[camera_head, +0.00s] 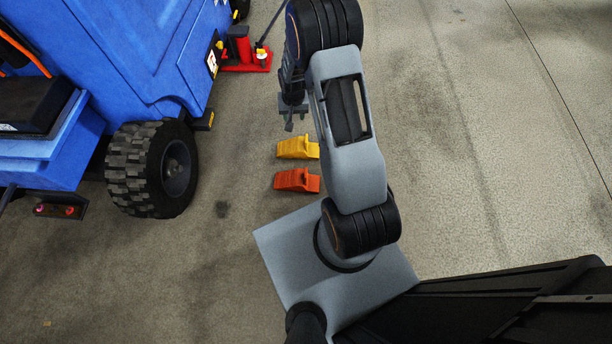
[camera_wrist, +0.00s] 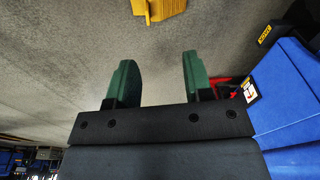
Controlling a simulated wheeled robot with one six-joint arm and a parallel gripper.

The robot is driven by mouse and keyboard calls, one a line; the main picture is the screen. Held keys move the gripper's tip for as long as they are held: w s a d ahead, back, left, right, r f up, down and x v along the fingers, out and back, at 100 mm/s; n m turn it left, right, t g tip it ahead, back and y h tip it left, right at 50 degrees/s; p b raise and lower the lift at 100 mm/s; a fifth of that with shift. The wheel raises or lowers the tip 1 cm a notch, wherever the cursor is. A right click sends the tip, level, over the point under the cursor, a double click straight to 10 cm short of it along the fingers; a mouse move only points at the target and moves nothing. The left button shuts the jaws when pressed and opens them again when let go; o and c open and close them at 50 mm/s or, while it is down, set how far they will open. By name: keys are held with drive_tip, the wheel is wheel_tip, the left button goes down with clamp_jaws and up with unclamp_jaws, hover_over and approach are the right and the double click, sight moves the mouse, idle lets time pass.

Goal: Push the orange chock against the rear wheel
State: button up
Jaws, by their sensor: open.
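The orange chock (camera_head: 297,180) lies on the floor in the head view, right of the rear wheel (camera_head: 152,169) of the blue vehicle, with a clear gap between them. A yellow chock (camera_head: 298,147) lies just beyond it; it also shows at the top of the wrist view (camera_wrist: 158,8). My gripper (camera_head: 290,125) is above the floor on the far side of the yellow chock, away from the orange one. In the wrist view my gripper (camera_wrist: 155,80) has its two green fingers apart with nothing between them. The orange chock is not visible in the wrist view.
The blue vehicle (camera_head: 130,50) fills the upper left. A red jack (camera_head: 245,55) stands beside it, beyond my gripper. The floor (camera_head: 235,170) between the wheel and the chocks is clear, and the floor at right is open.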

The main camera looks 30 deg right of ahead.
wheel_tip(320, 180, down, 21)
drive_tip(key=s+d+m+b, duration=0.1)
drive_tip(key=s+d+b, duration=0.1)
drive_tip(key=b, duration=0.3)
drive_tip(key=m+g+b, duration=0.1)
drive_tip(key=b, duration=0.3)
hover_over(306, 173)
wheel_tip(306, 173, down, 12)
drive_tip(key=shift+w+f, duration=0.1)
drive_tip(key=shift+f, duration=0.15)
wheel_tip(306, 173, down, 9)
drive_tip(key=b, duration=0.7)
drive_tip(key=shift+r, duration=0.1)
drive_tip(key=shift+c, duration=0.5)
clamp_jaws()
drive_tip(key=shift+r, duration=0.1)
